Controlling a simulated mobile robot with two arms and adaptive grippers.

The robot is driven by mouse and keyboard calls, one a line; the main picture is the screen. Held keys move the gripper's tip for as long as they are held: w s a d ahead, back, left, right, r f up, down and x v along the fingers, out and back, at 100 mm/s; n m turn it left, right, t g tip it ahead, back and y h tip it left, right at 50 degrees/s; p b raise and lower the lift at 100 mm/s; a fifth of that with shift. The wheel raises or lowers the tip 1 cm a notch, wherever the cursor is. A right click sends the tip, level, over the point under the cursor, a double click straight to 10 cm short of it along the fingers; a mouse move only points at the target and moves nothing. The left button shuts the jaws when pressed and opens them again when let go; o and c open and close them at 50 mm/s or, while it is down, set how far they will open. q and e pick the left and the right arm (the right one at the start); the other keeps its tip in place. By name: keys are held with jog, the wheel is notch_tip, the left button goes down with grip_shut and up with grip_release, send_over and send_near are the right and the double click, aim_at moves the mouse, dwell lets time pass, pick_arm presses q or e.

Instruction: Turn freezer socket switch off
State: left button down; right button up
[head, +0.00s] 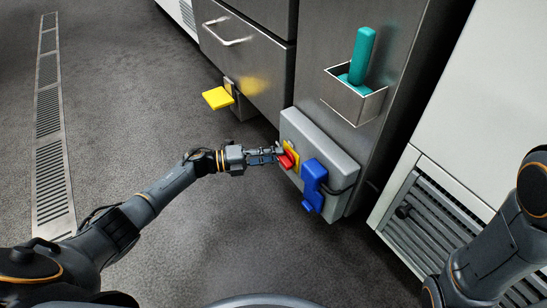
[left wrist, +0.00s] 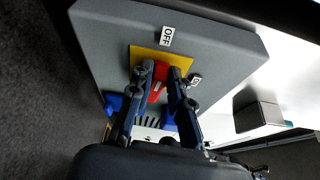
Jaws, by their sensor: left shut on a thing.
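The grey socket box (head: 320,140) is fixed low on the steel cabinet's side. It carries a red switch (head: 288,160) on a yellow plate (head: 292,147), beside a blue plug (head: 313,180). My left gripper (head: 279,154) reaches in from the left and is shut on the red switch. In the left wrist view its fingers (left wrist: 162,74) stand on both sides of the red switch (left wrist: 157,92). An OFF label (left wrist: 167,37) is above the yellow plate (left wrist: 144,53); a second label (left wrist: 195,79) is partly hidden. My right gripper is out of view; only its arm shows.
A steel holder (head: 354,103) with a teal-handled object (head: 361,58) hangs above the box. A yellow pedal (head: 217,98) juts out under a drawer (head: 243,55). A white unit with a grille (head: 432,222) stands right. Floor left of the box is clear.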

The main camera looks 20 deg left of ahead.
pick_arm(q)
jog(key=shift+f+n+b, duration=0.1)
jog(key=shift+n+b, duration=0.2)
jog(key=shift+n, duration=0.4)
jog(key=c, duration=1.2)
grip_release()
jog(key=shift+w+d, duration=0.1)
jog(key=shift+d, duration=0.05)
jog(key=shift+h, duration=0.3)
jog(key=v, duration=1.2)
